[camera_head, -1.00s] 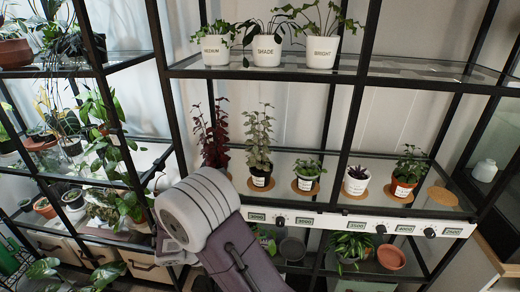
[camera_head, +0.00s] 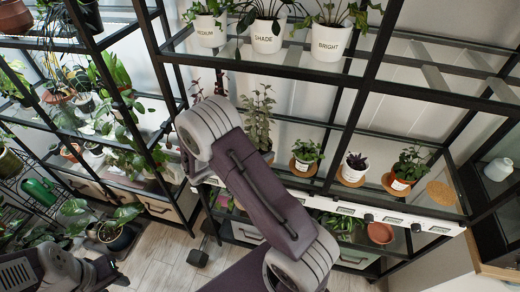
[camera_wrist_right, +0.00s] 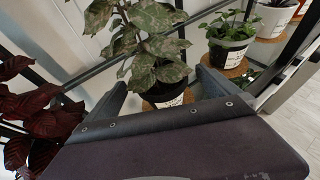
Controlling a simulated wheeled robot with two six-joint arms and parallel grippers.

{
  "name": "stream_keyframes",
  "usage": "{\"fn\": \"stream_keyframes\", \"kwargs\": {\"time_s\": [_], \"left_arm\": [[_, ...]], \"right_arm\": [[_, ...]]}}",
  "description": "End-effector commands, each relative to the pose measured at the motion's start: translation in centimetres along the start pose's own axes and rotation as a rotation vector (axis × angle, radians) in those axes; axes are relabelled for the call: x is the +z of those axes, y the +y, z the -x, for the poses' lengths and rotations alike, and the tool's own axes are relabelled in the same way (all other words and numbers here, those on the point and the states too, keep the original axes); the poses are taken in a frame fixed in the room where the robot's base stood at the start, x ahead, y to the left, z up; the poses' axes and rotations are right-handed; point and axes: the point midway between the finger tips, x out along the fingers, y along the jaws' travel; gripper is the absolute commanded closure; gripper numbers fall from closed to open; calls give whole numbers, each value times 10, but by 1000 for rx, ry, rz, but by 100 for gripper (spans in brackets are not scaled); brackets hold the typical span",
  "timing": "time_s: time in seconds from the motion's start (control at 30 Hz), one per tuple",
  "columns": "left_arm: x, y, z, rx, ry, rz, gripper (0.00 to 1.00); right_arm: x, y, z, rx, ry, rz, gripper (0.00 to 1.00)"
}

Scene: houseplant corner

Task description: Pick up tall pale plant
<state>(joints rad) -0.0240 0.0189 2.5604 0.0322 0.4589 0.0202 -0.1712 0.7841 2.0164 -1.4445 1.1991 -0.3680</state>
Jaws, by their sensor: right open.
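The tall pale plant (camera_head: 258,117), with speckled grey-green leaves, stands upright on the middle shelf. My right arm hides its lower part in the head view. In the right wrist view its leaves (camera_wrist_right: 158,48) rise above a pot with a white label (camera_wrist_right: 165,97). My right gripper (camera_wrist_right: 160,82) is open, with one finger to the left of the pot and one to the right in that view. The pot appears between and beyond the fingers, and I cannot tell whether they touch it. My left gripper is not in view.
A dark red plant (camera_wrist_right: 40,125) stands close on the left, and a small green plant (camera_wrist_right: 230,45) on a cork mat close on the right. Black shelf posts (camera_head: 350,120) and the upper glass shelf (camera_head: 410,72) frame the space. An empty cork mat (camera_head: 441,195) lies farther right.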

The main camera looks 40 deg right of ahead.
Motion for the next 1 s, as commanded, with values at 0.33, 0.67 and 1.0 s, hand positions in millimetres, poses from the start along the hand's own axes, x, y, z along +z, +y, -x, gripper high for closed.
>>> {"fn": "stream_keyframes", "kwargs": {"time_s": [0.33,0.67,1.0], "left_arm": [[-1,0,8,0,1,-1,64],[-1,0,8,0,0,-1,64],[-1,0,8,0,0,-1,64]], "right_arm": [[-2,0,-43,-4,1,-1,1],[-3,0,-53,0,1,-1,6],[-2,0,-53,0,1,-1,72]]}}
